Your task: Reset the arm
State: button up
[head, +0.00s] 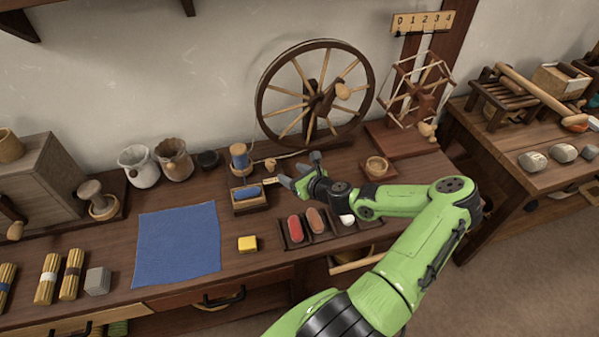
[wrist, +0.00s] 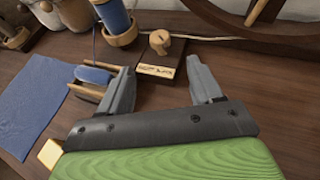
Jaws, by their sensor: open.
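My green arm reaches from the bottom of the head view over the wooden bench. My gripper (head: 281,175) is above the bench, between the spool holder and the spinning wheel's base. In the wrist view my gripper (wrist: 168,82) has its two grey fingers wide apart with nothing between them. Beyond the fingertips lies a small dark block with a wooden knob and a pale label (wrist: 158,60). A blue bobbin in a small wooden tray (head: 248,197) is just left of the gripper.
A spinning wheel (head: 315,95) stands behind the gripper. A tray with red and brown pieces (head: 290,243) lies in front. A blue cloth (head: 178,245) and yellow block (head: 247,244) are to the left.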

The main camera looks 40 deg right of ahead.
jog(key=v, duration=0.3)
jog(key=shift+s+r, duration=0.1)
jog(key=shift+s, duration=0.2)
jog(key=s+a+r+n+g+y+p, duration=0.15)
jog(key=a+r+n+g, duration=0.25)
jog(key=a+n, duration=0.4)
jog(key=a+r+n+g+y+p, duration=0.2)
jog(key=a+r+n+g, duration=0.15)
jog(key=a+n, duration=0.5)
jog(key=s+a+r+n+h+p, duration=0.1)
jog(key=s+a+r+n, duration=0.3)
jog(key=s+r+n, duration=0.6)
jog(key=s+a+r+n+h+p, duration=0.2)
jog(key=s+a+r+n+p, duration=0.2)
jog(key=s+r+n, duration=0.5)
notch_tip(320, 180, up, 7)
jog(key=shift+s+a+f+n, duration=0.1)
jog(key=shift+s+a+n, duration=0.35)
jog(key=shift+a, duration=0.35)
